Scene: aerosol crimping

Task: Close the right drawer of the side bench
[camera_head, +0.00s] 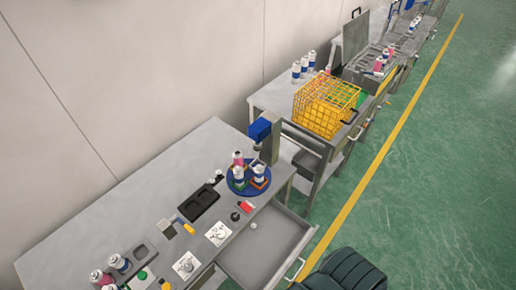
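An open grey drawer (262,250) sticks out from the front of the near grey bench (165,180). A small pale round thing (253,225) lies in it, and its metal handle (295,268) shows at the front edge. A second grey bench (270,97) stands beyond, with dark handles (350,132) along its front side. Whether its drawers are open is too small to tell. Neither of my grippers is in view.
A blue press (262,132) and a blue round turntable (248,180) with cans stand on the near bench. A yellow wire basket (325,104) sits on the second bench. A dark ribbed seat-like thing (345,272) is close to the open drawer. Green floor (430,180) is clear at right.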

